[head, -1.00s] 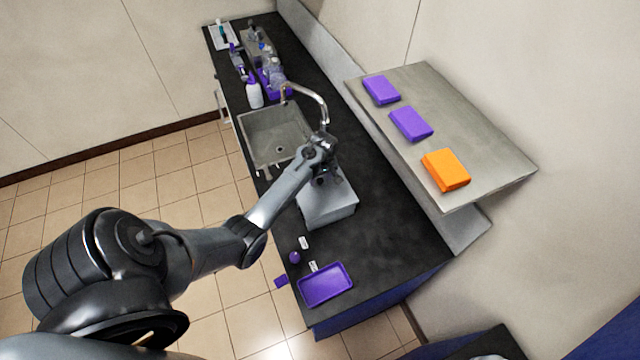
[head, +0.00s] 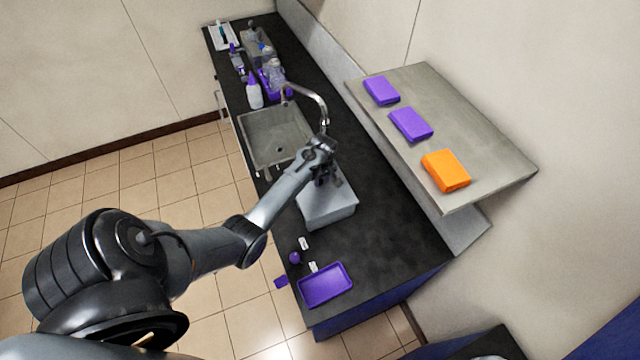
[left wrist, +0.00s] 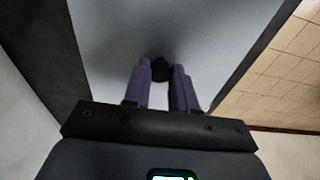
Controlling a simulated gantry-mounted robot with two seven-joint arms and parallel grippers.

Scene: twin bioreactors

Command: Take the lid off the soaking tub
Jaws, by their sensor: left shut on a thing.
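The soaking tub (head: 330,217) is a grey box on the dark counter, just in front of the sink. Its flat grey lid (left wrist: 215,35) fills the middle of the left wrist view; in the head view my arm covers part of it. A small dark knob (left wrist: 160,67) stands on the lid. My left gripper (head: 333,180) is over the tub, and its purple-grey fingers (left wrist: 161,78) are shut on the knob. I cannot tell any gap between lid and tub. My right gripper is not in view.
The sink (head: 272,135) and its curved faucet (head: 318,100) are just behind the tub. A purple tray (head: 325,285) lies at the near end of the counter. A wall shelf (head: 480,150) with purple and orange boxes hangs to the right. The counter right of the tray is clear.

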